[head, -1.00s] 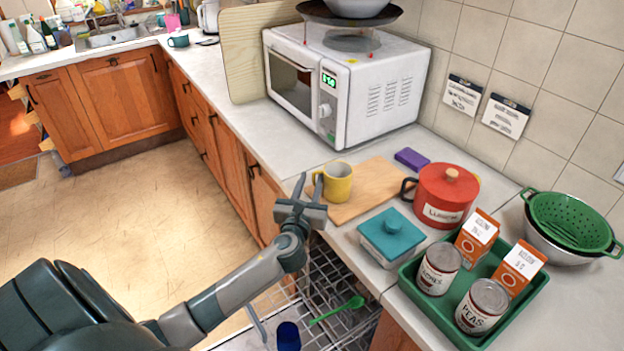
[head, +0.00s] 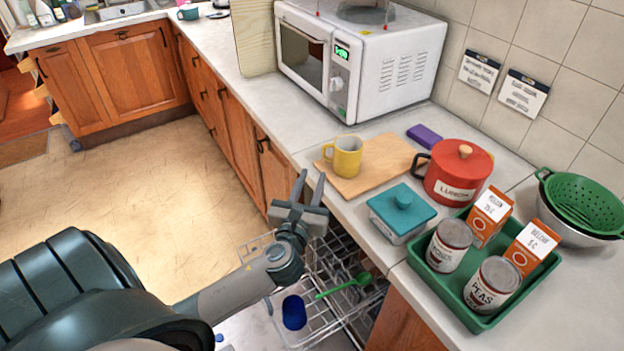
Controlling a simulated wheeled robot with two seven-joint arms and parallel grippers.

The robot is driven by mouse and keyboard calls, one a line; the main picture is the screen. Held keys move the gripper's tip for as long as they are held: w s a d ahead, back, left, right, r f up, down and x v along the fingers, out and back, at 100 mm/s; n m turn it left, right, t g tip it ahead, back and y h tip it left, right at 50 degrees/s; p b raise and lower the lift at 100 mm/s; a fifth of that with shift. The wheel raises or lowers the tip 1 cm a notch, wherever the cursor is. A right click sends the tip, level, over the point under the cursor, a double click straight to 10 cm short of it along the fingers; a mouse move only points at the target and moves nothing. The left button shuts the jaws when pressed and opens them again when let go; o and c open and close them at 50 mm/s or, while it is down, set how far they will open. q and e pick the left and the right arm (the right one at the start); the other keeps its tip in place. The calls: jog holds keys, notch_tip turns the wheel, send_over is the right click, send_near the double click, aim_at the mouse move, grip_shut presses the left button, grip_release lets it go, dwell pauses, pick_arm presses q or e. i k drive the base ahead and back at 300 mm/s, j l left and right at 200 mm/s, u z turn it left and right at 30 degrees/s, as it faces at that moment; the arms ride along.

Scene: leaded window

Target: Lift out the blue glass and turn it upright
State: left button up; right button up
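The blue glass (head: 294,313) is low in the head view, at the near left of the open wire dishwasher rack (head: 330,262). I cannot tell clearly which way its mouth points. My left gripper (head: 310,181) is above the rack's far end, beside the counter edge. Its two fingers point up in the picture, with a gap between them and nothing held. It is well apart from the glass. My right gripper is not in view.
A green spoon (head: 345,287) lies in the rack. The counter beside it holds a yellow mug (head: 344,156) on a board, a teal-lidded box (head: 402,212), a red pot (head: 458,172) and a green tray (head: 486,322) of cans and cartons. The floor at left is clear.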

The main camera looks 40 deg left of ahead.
aim_at(294, 318)
jog(key=u, duration=1.3)
jog(key=k+l+z, duration=0.5)
jog(key=l+z, duration=0.2)
